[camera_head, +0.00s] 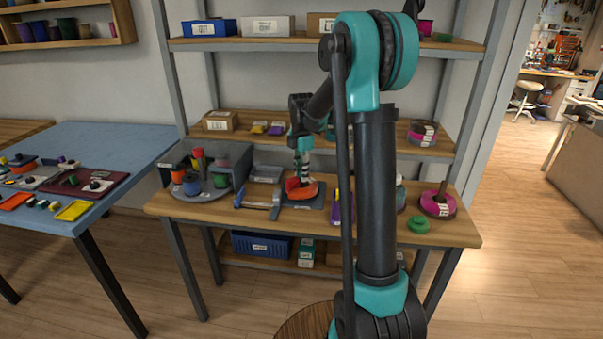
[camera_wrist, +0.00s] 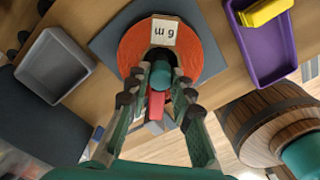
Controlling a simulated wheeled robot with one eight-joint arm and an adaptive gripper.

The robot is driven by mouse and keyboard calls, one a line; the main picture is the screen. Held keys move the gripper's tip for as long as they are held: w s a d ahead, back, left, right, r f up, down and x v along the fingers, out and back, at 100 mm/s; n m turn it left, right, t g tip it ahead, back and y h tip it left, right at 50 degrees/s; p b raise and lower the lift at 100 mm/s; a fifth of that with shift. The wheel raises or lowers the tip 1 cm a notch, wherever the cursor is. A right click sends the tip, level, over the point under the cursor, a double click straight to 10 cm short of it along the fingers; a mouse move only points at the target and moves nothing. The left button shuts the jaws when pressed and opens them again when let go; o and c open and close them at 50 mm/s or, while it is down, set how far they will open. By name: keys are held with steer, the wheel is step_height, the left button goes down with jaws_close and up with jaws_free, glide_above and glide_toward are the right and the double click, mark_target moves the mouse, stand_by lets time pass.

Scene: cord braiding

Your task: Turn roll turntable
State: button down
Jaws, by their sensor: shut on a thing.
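The roll turntable (camera_head: 312,191) is an orange-red disc on a dark grey square base (camera_head: 316,203), at the middle of the workbench. In the wrist view the disc (camera_wrist: 200,48) carries a white label reading "6 m", and its grey base (camera_wrist: 104,42) shows around it. My gripper (camera_head: 300,172) reaches down onto the disc from above. In the wrist view my gripper (camera_wrist: 157,98) has its fingers on either side of a teal and red upright part (camera_wrist: 160,76) at the disc's near edge. The exact contact is partly hidden by the fingers.
A grey tray (camera_wrist: 54,66) lies left of the turntable in the wrist view, and a purple tray (camera_wrist: 262,62) with a yellow block lies right. A grey round stand (camera_head: 206,197) with several coloured rolls is at the bench's left. A wooden barrel (camera_wrist: 262,118) stands in front.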

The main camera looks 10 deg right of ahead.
steer(key=shift+n, duration=4.6)
steer(key=shift+d+n, duration=0.1)
steer(key=shift+n, duration=0.5)
steer(key=c, duration=1.3)
jaws_free()
steer(key=shift+r, duration=0.1)
step_height(320, 180, up, 12)
steer(key=shift+f, duration=0.1)
